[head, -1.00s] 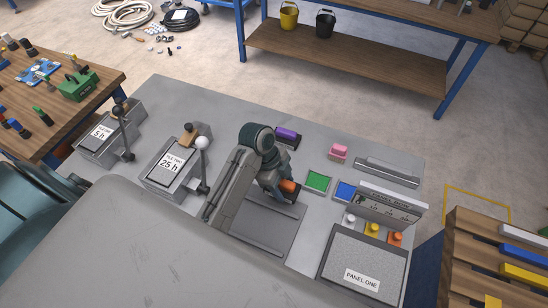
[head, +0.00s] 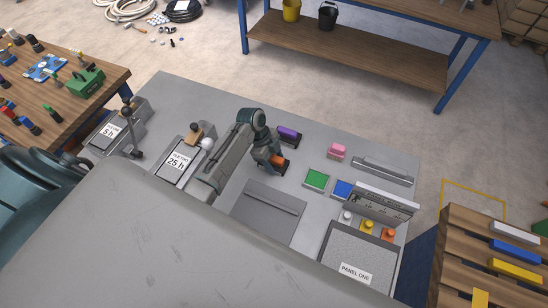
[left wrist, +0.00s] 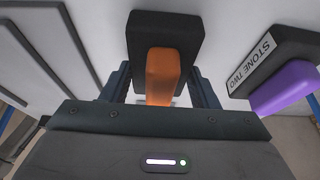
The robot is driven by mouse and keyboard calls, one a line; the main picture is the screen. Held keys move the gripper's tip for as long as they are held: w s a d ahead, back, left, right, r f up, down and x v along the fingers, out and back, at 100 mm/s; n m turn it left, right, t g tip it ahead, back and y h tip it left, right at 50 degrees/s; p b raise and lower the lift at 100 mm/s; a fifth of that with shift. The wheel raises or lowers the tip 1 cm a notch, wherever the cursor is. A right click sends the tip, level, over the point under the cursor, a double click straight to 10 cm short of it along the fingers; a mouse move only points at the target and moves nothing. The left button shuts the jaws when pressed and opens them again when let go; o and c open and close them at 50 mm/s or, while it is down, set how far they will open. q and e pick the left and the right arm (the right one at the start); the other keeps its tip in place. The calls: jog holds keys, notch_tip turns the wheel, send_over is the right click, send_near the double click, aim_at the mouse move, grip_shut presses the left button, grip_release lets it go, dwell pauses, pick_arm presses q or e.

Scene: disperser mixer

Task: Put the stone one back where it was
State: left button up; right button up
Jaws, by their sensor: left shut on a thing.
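My left gripper (head: 270,158) is shut on an orange-handled dark stone block; the orange handle (left wrist: 163,72) is between its fingers in the left wrist view, with the dark block (left wrist: 150,28) beyond. In the head view the block (head: 280,162) is over the grey bench top, behind the flat grey plate. I cannot tell whether it touches the bench. No label on it is visible. Beside it lies a dark block with a purple handle (head: 289,132), labelled STONE TWO (left wrist: 262,60). My right gripper is not in view.
Green (head: 317,179) and blue (head: 342,189) pads and a pink block (head: 337,150) lie to the right. The flat grey plate (head: 268,209) is in front. PANEL ONE (head: 340,268) is at the front right.

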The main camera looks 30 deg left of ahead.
pick_arm(q)
jog(key=o, duration=1)
jog(key=shift+c, duration=0.2)
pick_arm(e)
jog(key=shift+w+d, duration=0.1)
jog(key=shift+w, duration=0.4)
pick_arm(q)
jog(key=shift+a+r, duration=0.15)
jog(key=shift+r, duration=0.05)
jog(key=b+v, duration=0.4)
jog(key=v, duration=0.7)
jog(key=shift+r, duration=0.35)
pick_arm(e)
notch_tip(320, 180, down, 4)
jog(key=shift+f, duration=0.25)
